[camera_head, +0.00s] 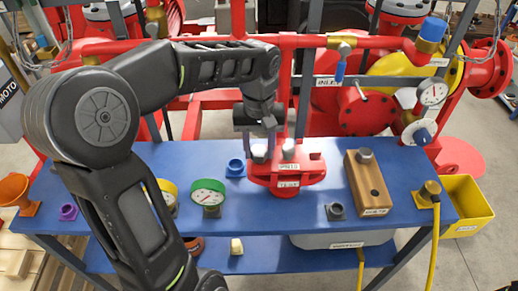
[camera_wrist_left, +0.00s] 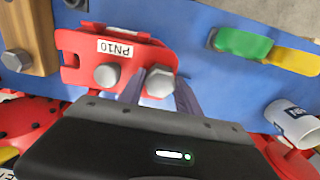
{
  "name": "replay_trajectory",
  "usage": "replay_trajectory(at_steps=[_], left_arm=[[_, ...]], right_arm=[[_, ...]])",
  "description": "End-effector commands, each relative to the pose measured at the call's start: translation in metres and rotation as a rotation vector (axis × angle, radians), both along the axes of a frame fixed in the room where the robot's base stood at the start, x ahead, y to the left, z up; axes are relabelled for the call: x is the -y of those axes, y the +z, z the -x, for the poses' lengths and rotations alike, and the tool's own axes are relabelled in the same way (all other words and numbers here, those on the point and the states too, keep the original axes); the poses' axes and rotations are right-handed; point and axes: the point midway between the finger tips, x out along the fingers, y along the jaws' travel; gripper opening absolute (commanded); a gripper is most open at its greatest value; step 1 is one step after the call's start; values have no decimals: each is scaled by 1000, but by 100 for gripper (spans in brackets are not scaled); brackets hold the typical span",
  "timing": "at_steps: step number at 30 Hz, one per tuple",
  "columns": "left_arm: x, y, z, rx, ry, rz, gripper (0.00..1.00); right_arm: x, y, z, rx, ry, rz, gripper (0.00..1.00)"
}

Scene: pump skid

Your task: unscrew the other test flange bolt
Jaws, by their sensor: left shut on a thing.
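My left gripper (camera_head: 266,138) reaches down over the flange's left side in the head view. In the left wrist view its fingers (camera_wrist_left: 160,97) are shut around one hex bolt head (camera_wrist_left: 160,80), which sits at the flange. My right gripper is not in view.
A wooden block (camera_head: 367,185) with a bolt in it (camera_head: 365,155) stands right of the flange. A green gauge (camera_head: 208,195), a blue fitting (camera_head: 236,167) and a grey fitting (camera_head: 336,211) are on the bench (camera_head: 280,219). Red pipework (camera_head: 300,42) runs behind.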

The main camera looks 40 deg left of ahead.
Motion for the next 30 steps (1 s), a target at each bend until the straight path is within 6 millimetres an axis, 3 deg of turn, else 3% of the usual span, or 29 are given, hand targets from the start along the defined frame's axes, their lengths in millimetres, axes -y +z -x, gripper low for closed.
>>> replay_trajectory(at_steps=[18, 27, 28, 30], left_arm=[[1, -1, 0, 0, 1064, 0, 0], [0, 0, 0, 0, 1131, 0, 0], [0, 0, 0, 0, 1130, 0, 41], [0, 0, 0, 0, 1130, 0, 47]], right_arm=[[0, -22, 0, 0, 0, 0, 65], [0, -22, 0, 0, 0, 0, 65], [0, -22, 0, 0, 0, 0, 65], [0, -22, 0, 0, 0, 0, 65]])
